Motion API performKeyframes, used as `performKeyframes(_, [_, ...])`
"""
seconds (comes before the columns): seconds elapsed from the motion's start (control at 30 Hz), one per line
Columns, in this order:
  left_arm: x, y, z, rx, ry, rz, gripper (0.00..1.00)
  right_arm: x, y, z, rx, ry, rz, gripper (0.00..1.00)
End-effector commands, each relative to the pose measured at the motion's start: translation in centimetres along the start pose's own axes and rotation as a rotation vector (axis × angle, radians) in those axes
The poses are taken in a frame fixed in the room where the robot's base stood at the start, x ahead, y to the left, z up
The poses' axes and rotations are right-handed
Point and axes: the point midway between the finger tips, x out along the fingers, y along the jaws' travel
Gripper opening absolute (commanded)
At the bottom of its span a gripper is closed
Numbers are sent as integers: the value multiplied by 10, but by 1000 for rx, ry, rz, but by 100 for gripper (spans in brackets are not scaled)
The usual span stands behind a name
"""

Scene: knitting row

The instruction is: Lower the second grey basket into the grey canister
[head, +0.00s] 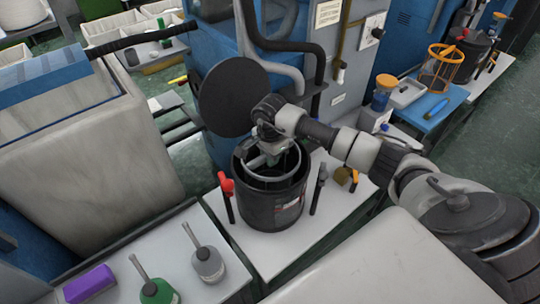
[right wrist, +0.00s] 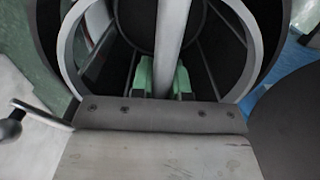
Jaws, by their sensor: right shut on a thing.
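The grey canister (head: 268,212) is a dark open pot standing upright on a white bench, its round dark lid (head: 232,98) swung up behind it. My right gripper (head: 268,158) is over the canister mouth, shut on the handle bar of the grey basket (head: 245,176). The basket's pale ring shows at the canister's mouth, its lower part hidden inside. In the right wrist view the green-tipped gripper (right wrist: 162,82) clasps the bar, with the basket's ring (right wrist: 68,45) inside the dark canister rim (right wrist: 284,28). Whether the basket touches the canister wall or bottom is hidden. My left gripper is not in view.
A red-handled clamp (head: 227,190) and a grey-handled clamp (head: 320,182) flank the canister. An orange wire basket (head: 440,70) stands on the right bench. Grey (head: 208,264) and green (head: 158,291) containers and a purple block (head: 90,284) lie front left. Blue machinery and hoses stand behind.

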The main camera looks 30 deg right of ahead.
Motion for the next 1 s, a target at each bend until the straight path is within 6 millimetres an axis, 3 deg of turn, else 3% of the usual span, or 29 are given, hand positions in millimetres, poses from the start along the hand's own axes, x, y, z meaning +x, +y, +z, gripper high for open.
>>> performKeyframes(0.1, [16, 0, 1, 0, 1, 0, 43, 17, 0, 0, 0, 1, 0, 0])
performKeyframes(0.4, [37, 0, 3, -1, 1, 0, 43, 40, 0, 0, 1, 1, -1, 0])
performKeyframes(0.9, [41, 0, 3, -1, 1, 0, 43, 45, 0, 0, 0, 0, 0, 0])
performKeyframes(0.93, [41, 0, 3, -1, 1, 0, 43, 45, 0, 0, 0, 0, 0, 19])
performKeyframes(1.0, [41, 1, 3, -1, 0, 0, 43, 45, 0, 0, 0, 0, 0, 29])
